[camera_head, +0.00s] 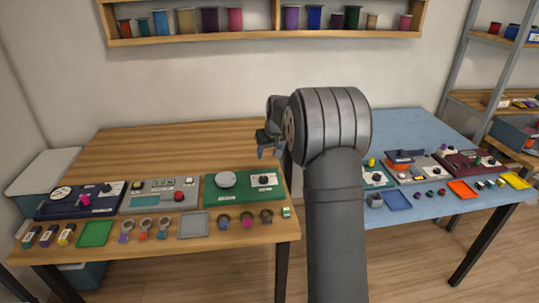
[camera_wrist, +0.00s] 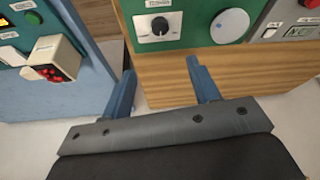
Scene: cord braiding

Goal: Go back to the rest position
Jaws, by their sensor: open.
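My gripper (camera_head: 268,147) is raised in the middle of the head view, above the gap between the two tables. In the wrist view its two blue fingers (camera_wrist: 163,92) are spread apart with nothing between them. They reach towards the front edge of the wooden table and its green panel (camera_wrist: 185,22), without visible contact. My arm hides part of the blue table's left side in the head view.
The wooden table (camera_head: 160,150) carries several panels, rings and trays along its front; its back is clear. The blue table (camera_head: 405,128) holds more panels and small parts. A spool shelf (camera_head: 260,38) hangs on the wall. A metal rack (camera_head: 462,65) stands at right.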

